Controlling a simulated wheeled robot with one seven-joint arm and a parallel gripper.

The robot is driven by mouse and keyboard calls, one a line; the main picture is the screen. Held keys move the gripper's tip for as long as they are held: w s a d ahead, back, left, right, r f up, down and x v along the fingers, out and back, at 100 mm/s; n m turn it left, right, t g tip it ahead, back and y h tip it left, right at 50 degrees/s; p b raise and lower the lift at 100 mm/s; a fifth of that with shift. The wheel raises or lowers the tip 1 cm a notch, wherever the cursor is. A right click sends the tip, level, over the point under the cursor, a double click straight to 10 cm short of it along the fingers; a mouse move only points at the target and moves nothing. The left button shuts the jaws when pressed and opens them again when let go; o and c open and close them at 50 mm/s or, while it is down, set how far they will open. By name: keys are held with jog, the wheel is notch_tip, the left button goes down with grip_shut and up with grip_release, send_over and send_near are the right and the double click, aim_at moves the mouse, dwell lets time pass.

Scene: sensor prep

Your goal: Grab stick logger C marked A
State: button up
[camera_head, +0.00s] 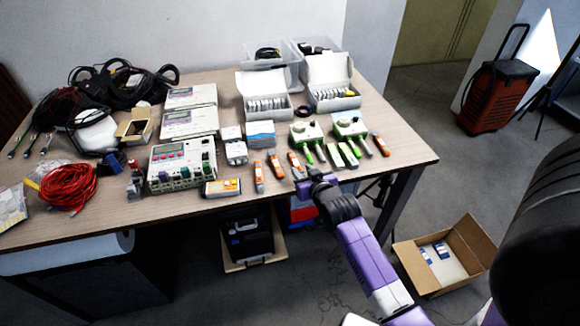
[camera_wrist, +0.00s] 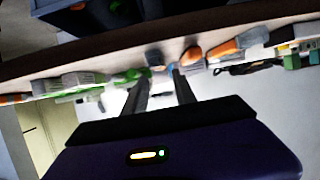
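Several orange-and-white stick loggers lie near the table's front edge. One stick logger (camera_head: 258,176) is at the left of the row, another (camera_head: 276,165) is beside it, and a third (camera_head: 295,162) lies just behind my gripper (camera_head: 313,178). A further orange stick (camera_head: 381,144) lies at the far right. The letter markings are too small to read, so I cannot tell which is C or A. In the wrist view my gripper (camera_wrist: 160,73) has its two fingers apart with nothing held. An orange-tipped stick (camera_wrist: 191,55) shows just right of the fingertips.
Green-ended sticks (camera_head: 348,155) lie right of my gripper, close together. Behind are green-and-white devices (camera_head: 305,132) and open white boxes (camera_head: 264,104). An orange-and-white meter (camera_head: 221,188) lies left. The table's front edge (camera_head: 130,231) is close; an open carton (camera_head: 445,256) stands on the floor.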

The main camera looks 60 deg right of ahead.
aim_at(295, 162)
jog(key=shift+x, duration=3.5)
jog(key=shift+d+r, duration=0.1)
jog(key=shift+r, duration=0.05)
grip_shut()
